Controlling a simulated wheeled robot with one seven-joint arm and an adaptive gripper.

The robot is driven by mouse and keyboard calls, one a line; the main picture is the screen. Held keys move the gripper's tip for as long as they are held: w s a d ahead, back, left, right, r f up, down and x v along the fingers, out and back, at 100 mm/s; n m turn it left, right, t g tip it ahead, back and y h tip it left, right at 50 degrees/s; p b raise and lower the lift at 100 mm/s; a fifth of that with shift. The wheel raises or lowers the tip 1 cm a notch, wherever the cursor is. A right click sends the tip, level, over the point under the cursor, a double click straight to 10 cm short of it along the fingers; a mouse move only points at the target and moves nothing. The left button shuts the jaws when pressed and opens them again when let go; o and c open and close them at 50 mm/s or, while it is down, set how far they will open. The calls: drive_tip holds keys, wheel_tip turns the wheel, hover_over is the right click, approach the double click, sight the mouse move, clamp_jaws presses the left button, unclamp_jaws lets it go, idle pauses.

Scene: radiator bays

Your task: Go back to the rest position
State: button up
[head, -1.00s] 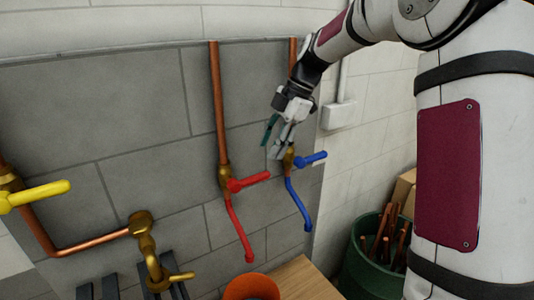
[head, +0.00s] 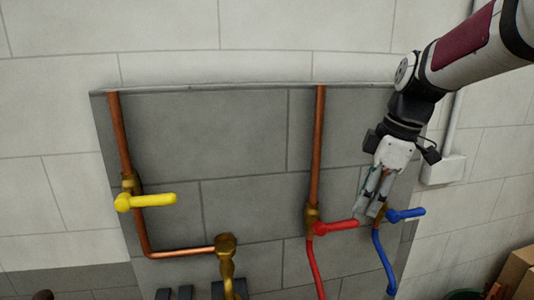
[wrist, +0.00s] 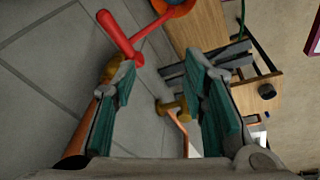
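My gripper (head: 366,212) hangs in front of the grey wall panel, between the red-handled valve (head: 335,226) and the blue-handled valve (head: 405,214). In the wrist view my gripper (wrist: 160,85) has its two teal-padded fingers wide apart, with nothing held between them. The red handle (wrist: 120,38) shows past the left finger there. The red and blue handles both point right in the head view. The fingertips overlap the space beside the blue valve's brass body; I cannot tell how far in front of it they are.
A yellow-handled valve (head: 150,200) sits on the left copper pipe. A brass fitting (head: 226,245) is lower on the panel. A white wall box (head: 443,169) is right of my gripper. An orange bucket (wrist: 178,7) and wooden surface (wrist: 200,30) show in the wrist view.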

drive_tip(key=s+a+m+t+h, duration=0.1)
drive_tip(key=s+m+t+h, duration=0.1)
drive_tip(key=s+m, duration=1.2)
drive_tip(key=s+t, duration=0.1)
drive_tip(key=s, duration=0.6)
drive_tip(key=shift+s+a+f+m+t, duration=0.25)
drive_tip(key=shift+s+m+t, duration=0.05)
drive_tip(key=shift+s, duration=0.1)
